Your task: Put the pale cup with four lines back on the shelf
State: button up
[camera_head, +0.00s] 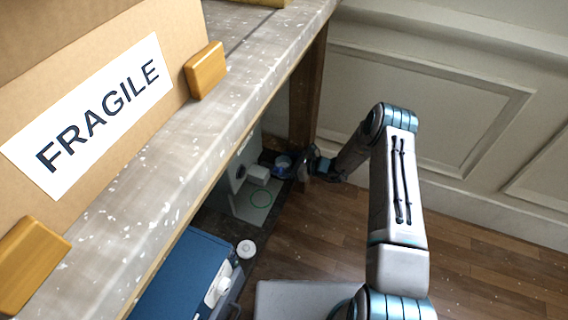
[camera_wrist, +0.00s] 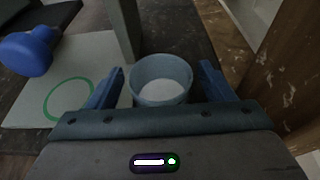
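A grey-blue cup (camera_wrist: 160,92) with a pale inside stands upright between the two fingers of my gripper (camera_wrist: 161,72) in the wrist view. A narrow gap shows on each side of it, so the fingers look open around the cup and not closed on it. No lines can be made out on its wall. In the head view my gripper (camera_head: 306,163) is low, under the far end of the counter, beside a small bluish round thing (camera_head: 284,162) that looks like this cup.
A pale board with a green ring (camera_wrist: 68,100) lies left of the cup, with a blue knobbed object (camera_wrist: 30,52) over it. A grey post (camera_wrist: 125,28) stands close behind. A wooden leg (camera_wrist: 285,70) is close right. Above is the speckled counter (camera_head: 190,160) with a FRAGILE box (camera_head: 150,35).

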jog(key=shift+r, duration=0.1)
jog(key=shift+d+r+p, duration=0.2)
jog(key=shift+d+p, duration=0.05)
jog(key=shift+p, duration=0.05)
jog(key=p+v, duration=0.3)
jog(key=v, duration=0.8)
jog(key=s+r+n+g+h, duration=0.3)
jog(key=s+r+n, duration=0.3)
jog(key=r, duration=0.5)
jog(key=s+r+n+g+h, duration=0.2)
jog(key=s+r+n+g, duration=0.35)
jog(key=r, duration=0.55)
jog(key=s+d+r+n+t+h, duration=0.1)
jog(key=s+d+r+n+h, duration=0.1)
jog(key=s, duration=0.4)
jog(key=s+d+r+n+t+h, duration=0.2)
jog(key=s+d+r+n+h, duration=0.1)
jog(key=s+r+n+h, duration=0.1)
jog(key=s+d+r+n+t+h, duration=0.1)
jog(key=s+r+n, duration=0.3)
jog(key=s, duration=0.5)
notch_tip(320, 180, up, 3)
jog(key=shift+d+f+n+t+h, duration=0.15)
jog(key=shift+d+n+t+h, duration=0.2)
jog(key=shift+d+h, duration=0.45)
jog(key=shift+a, duration=0.1)
